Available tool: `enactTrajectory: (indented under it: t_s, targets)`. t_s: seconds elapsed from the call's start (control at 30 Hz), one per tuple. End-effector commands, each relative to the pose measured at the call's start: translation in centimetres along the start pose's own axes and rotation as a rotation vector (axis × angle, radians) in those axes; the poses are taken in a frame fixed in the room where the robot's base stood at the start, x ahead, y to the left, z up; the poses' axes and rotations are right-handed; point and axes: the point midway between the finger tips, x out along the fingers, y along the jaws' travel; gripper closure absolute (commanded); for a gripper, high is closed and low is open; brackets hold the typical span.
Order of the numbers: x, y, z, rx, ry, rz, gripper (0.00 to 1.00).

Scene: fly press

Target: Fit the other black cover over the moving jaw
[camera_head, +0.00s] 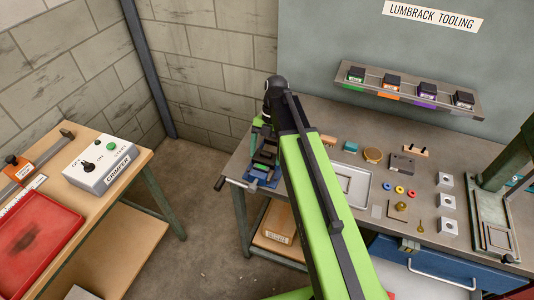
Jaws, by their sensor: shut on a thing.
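The blue bench vise (262,181) stands at the left front corner of the grey workbench, its handle bar sticking out to the left. My gripper (261,143) is over the vise, partly hidden by my arm. It is shut on a small dark piece, which looks like the black cover (266,151), at the vise jaws. At this size I cannot tell whether the cover touches the moving jaw or is just above it.
My arm crosses the workbench (323,125), hiding part of it. A metal tray (352,185), brush, tin (373,154), rings and blocks lie to the right. A rack (408,92) is on the wall. A wooden table (150,160) with a crimper box (103,163) stands left.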

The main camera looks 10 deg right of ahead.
Motion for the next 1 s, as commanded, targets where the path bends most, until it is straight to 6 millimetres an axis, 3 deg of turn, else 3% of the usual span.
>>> enactTrajectory:
  t_s: [0.03, 0.93, 0.97, 1.0]
  targets:
    - [1.02, -0.46, 0.00, 0.003, -0.002, -0.006, 0.64]
    - [1.91, -0.71, 0.08, 0.004, 0.000, -0.010, 0.65]
    - [1.91, -0.71, 0.08, 0.004, 0.000, -0.010, 0.21]
    - [1.91, -0.71, 0.08, 0.004, 0.000, -0.010, 0.16]
